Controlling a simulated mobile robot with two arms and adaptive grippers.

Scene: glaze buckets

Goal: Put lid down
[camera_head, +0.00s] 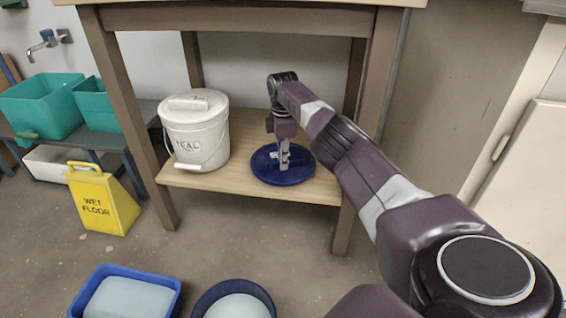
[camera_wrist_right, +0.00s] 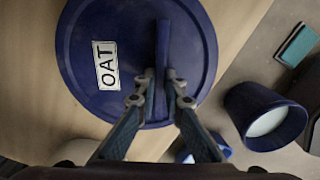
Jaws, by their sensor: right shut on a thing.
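The round dark blue lid (camera_head: 268,175) is at the right part of the lower wooden shelf, flat and level. In the right wrist view the lid (camera_wrist_right: 84,50) shows a white label reading OAT and a raised bar handle (camera_wrist_right: 163,45) across it. My right gripper (camera_head: 284,163) points down over the lid. In the right wrist view its fingertips (camera_wrist_right: 163,80) are shut on the bar handle, one on each side. I cannot tell whether the lid rests on the shelf or hangs just above it. My left gripper is not in view.
A white lidded bucket (camera_head: 197,128) labelled TEAL stands left on the shelf (camera_head: 235,185). Table legs frame the shelf. An open dark blue bucket (camera_head: 272,300) and a blue tub (camera_head: 172,290), both with pale contents, stand on the floor. A yellow wet-floor sign (camera_head: 97,200) stands left.

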